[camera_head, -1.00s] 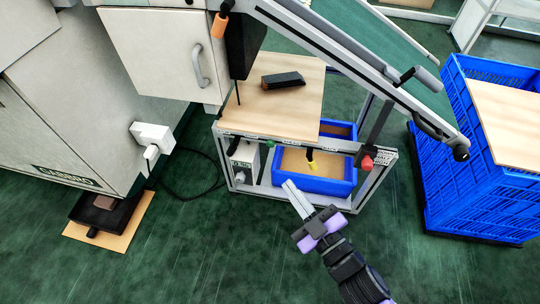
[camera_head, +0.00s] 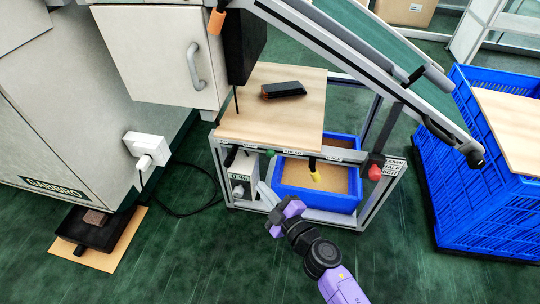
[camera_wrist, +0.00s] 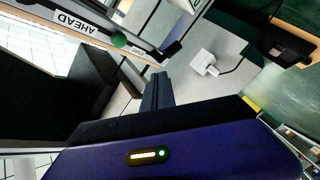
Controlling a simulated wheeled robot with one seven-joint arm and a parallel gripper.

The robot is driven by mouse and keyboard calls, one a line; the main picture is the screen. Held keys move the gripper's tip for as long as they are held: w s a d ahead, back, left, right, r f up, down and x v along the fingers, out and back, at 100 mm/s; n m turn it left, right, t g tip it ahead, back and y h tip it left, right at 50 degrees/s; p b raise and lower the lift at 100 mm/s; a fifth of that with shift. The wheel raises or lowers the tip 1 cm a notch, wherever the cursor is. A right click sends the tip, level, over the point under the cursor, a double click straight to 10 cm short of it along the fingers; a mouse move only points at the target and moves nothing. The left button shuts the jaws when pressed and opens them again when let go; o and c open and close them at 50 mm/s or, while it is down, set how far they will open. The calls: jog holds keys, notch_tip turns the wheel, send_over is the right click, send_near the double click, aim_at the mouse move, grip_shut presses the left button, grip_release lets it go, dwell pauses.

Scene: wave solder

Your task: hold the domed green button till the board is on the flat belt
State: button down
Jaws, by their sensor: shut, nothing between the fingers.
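The domed green button (camera_head: 270,153) sits on the front rail of the metal frame, under the wooden top. In the wrist view the green button (camera_wrist: 119,40) shows up and left of my fingers, near a label reading AHEAD. My gripper (camera_head: 264,190) is shut and empty. In the head view its tips appear just below the button, in front of the frame, with a visible gap in the picture. The fingers (camera_wrist: 157,92) also show shut in the wrist view. A green sloping belt (camera_head: 372,38) runs at the upper right. I cannot make out the board or a flat belt.
A yellow knob (camera_head: 315,176) and a red knob (camera_head: 374,172) are on the same rail, to the right. A blue bin (camera_head: 335,203) stands below. A blue crate (camera_head: 490,215) stands right. A grey machine (camera_head: 60,130) fills the left. Open green floor lies in front.

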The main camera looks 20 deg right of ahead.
aim_at(270, 154)
jog(key=shift+w, duration=0.1)
jog(key=w+d, duration=0.5)
jog(key=w, duration=0.2)
dwell(0.4)
jog(key=shift+d, duration=0.15)
dwell(1.8)
jog(key=shift+w+d+p, duration=0.2)
jog(key=shift+w+p, duration=0.1)
jog(key=shift+p, duration=0.1)
